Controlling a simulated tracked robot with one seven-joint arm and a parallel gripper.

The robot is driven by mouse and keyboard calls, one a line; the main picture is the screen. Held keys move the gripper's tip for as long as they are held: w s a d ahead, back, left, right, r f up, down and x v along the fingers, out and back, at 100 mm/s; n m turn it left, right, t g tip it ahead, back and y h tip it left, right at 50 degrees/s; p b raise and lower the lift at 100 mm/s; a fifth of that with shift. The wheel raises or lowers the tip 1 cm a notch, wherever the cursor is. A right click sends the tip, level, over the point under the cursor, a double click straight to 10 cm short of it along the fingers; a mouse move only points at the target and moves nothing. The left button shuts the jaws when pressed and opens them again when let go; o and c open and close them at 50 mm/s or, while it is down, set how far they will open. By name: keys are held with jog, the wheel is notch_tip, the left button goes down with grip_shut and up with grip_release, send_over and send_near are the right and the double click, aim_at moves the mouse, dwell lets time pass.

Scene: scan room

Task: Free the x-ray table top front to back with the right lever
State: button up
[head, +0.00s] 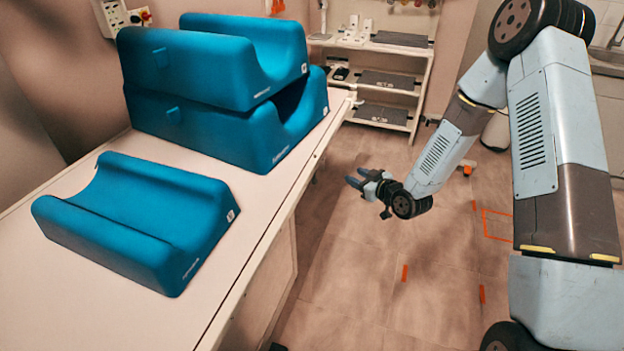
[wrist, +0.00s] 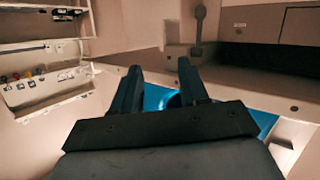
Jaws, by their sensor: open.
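No lever can be made out for certain in the head view. A long pale table (head: 272,232), which may be the x-ray table, runs along the left, its right side in shadow. My gripper (head: 354,178) is out over the floor to the right of that table, apart from it, with its fingers pointing left. In the wrist view my gripper (wrist: 158,68) is open, with nothing visible between its fingers.
A blue cradle-shaped cushion (head: 137,220) lies on the table, with two stacked blue cushions (head: 200,75) farther back. A shelf rack (head: 385,85) stands at the back wall. The floor (head: 365,285) right of the table is open, with orange markings (head: 497,225).

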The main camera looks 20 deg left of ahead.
aim_at(315, 179)
jog(key=s+a+f+m+t+y, duration=0.1)
jog(key=s+a+f+y, duration=0.3)
jog(key=f, duration=0.3)
jog(key=shift+h, duration=0.6)
jog(key=x, duration=1.3)
jog(key=shift+s+a+r, duration=0.2)
jog(key=shift+a+r, duration=0.05)
jog(key=shift+r, duration=0.15)
jog(key=shift+c, duration=0.2)
grip_shut()
